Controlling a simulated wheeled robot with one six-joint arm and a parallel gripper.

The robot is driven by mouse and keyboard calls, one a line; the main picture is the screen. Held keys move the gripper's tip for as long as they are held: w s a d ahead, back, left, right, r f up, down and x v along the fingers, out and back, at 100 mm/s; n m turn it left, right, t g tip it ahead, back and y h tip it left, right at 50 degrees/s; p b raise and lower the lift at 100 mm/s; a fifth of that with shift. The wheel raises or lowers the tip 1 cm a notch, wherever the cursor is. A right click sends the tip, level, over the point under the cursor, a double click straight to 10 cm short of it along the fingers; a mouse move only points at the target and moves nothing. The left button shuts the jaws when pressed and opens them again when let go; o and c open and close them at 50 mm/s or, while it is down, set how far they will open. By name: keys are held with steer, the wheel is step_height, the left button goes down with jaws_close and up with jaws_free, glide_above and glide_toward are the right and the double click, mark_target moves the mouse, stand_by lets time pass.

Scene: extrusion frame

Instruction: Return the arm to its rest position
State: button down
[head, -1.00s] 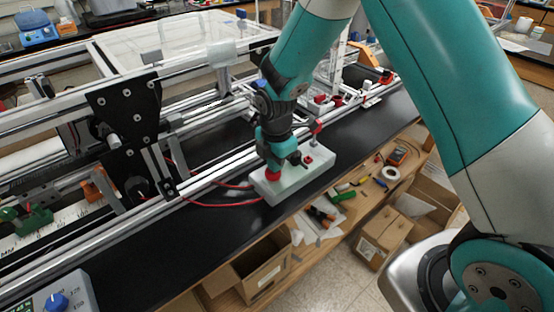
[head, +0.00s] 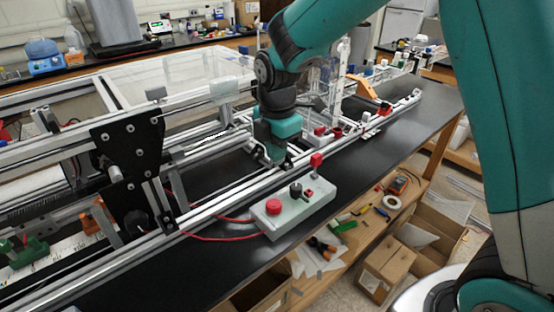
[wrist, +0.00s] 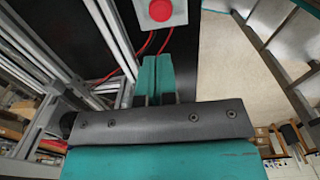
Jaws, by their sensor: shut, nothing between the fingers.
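My gripper (wrist: 156,75) shows in the wrist view with its two teal fingers together and nothing between them. In the head view my gripper (head: 274,158) hangs from the teal arm over the front rail of the extrusion frame, behind the control box. The pale control box (head: 292,211) with a red round button (head: 273,207) and a black knob sits on the black bench top, apart from the gripper. The box also shows at the top of the wrist view (wrist: 178,13), beyond the fingertips.
The aluminium extrusion frame (head: 205,205) runs along the black bench (head: 225,270), close to my gripper. A red cable (head: 205,238) runs to the box. Tools and cardboard boxes (head: 385,268) lie on the shelf and floor below. A clear cover (head: 165,80) stands behind.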

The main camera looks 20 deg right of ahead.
stand_by(0.4)
steer(key=s+a+r+m+y, duration=0.1)
steer(key=s+r+m, duration=0.1)
steer(key=s+m, duration=0.3)
steer(key=s+a+r+m+y+b, duration=0.1)
steer(key=s+a+r+m, duration=0.1)
steer(key=s, duration=0.9)
steer(key=s+a+r+m+y, duration=0.1)
steer(key=s+r+m+y, duration=0.1)
steer(key=s+r+m, duration=0.2)
steer(key=s+m, duration=0.3)
steer(key=s, duration=0.1)
steer(key=shift+s+a+r+m, duration=0.2)
steer(key=shift+s+m, duration=0.1)
steer(key=shift+s, duration=0.1)
stand_by(0.5)
